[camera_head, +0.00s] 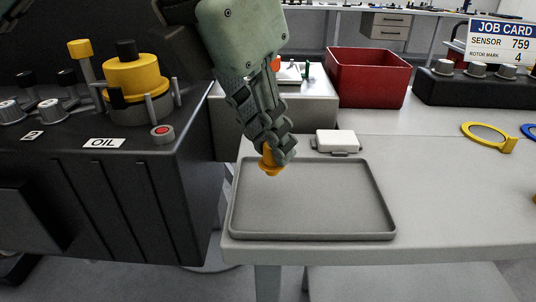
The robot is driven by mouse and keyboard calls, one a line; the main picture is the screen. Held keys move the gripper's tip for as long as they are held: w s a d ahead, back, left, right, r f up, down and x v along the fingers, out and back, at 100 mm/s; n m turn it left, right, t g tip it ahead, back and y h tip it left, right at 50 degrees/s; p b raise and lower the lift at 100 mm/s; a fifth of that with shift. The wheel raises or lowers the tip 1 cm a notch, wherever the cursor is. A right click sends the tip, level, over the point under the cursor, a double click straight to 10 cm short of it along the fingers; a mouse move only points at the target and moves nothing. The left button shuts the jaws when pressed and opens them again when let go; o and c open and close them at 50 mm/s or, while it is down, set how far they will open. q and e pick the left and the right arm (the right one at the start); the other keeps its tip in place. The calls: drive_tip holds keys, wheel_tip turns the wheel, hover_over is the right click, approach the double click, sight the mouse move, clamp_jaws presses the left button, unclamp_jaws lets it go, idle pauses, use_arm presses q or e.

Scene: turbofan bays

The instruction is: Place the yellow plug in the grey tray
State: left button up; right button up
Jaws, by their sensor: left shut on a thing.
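The grey tray (310,208) lies on the front left corner of the light table and is empty. My left gripper (272,160) comes down from above, over the tray's back left part. It is shut on the yellow plug (269,168), which shows below the fingertips and is partly hidden by them. The plug appears above the tray floor, though the exact gap is hard to tell. My right gripper is out of view.
A white block on a dark base (337,141) sits just behind the tray. A red bin (368,80) stands further back. The black OIL housing (120,190) with a yellow cap (136,75) stands left. A yellow ring (487,133) lies right. The table right of the tray is clear.

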sight(265, 157)
use_arm(q)
wheel_tip(265, 157, down, 3)
drive_tip(key=shift+f, duration=0.1)
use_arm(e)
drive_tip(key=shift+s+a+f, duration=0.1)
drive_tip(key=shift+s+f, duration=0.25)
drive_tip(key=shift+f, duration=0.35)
use_arm(q)
drive_tip(key=shift+f, duration=0.1)
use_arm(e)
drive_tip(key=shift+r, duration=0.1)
